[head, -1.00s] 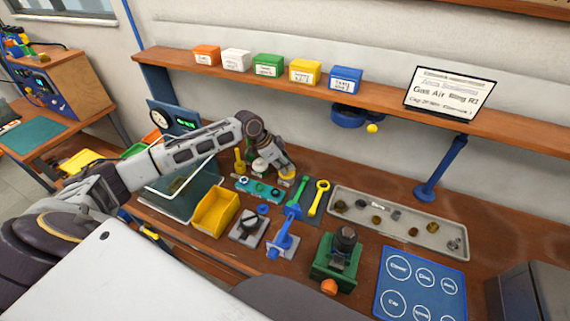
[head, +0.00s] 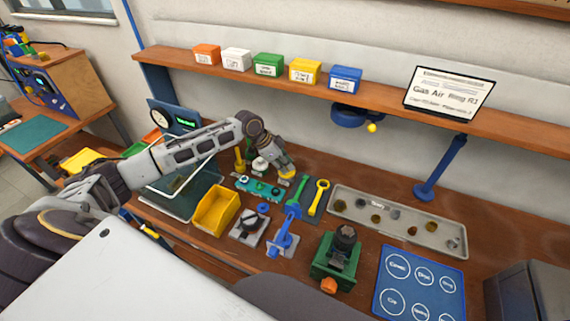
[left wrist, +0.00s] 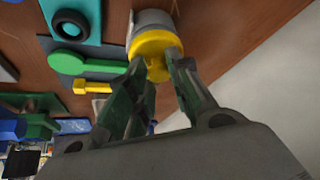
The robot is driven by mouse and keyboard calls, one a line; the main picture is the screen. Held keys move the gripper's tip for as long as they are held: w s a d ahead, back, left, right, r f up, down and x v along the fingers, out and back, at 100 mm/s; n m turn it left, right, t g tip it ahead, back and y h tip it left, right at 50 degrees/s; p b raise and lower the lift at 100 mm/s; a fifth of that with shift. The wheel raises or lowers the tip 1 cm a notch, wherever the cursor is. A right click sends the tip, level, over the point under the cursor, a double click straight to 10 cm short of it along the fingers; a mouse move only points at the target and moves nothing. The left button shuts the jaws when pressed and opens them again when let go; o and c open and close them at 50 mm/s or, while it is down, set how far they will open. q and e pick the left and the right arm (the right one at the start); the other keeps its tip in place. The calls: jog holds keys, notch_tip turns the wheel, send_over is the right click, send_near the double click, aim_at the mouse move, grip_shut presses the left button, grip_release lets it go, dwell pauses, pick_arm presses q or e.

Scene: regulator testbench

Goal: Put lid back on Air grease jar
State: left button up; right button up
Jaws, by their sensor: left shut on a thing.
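My left gripper (left wrist: 160,72) is shut on the yellow lid (left wrist: 155,46), with its fingers around the lid's raised middle. The lid is at the mouth of a grey jar (left wrist: 152,21) on the bench. I cannot tell whether it sits flush on the jar. In the head view my left gripper (head: 284,168) reaches down behind the wrenches, with the yellow lid (head: 287,174) at its tips. The jar is mostly hidden there. My right gripper is not in view.
A teal holder (head: 259,189) with rings lies left of the gripper. The green wrench (head: 297,195) and yellow wrench (head: 319,197) lie in front. A grey parts tray (head: 395,238) is to the right. A shelf (head: 385,98) runs above and behind.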

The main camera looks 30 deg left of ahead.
pick_arm(q)
jog(key=shift+p, duration=0.4)
dwell(0.3)
dwell(0.4)
jog(key=o, duration=0.9)
jog(key=shift+c, duration=0.2)
jog(key=o, duration=0.5)
jog(key=shift+c, duration=0.2)
jog(key=shift+r, duration=0.15)
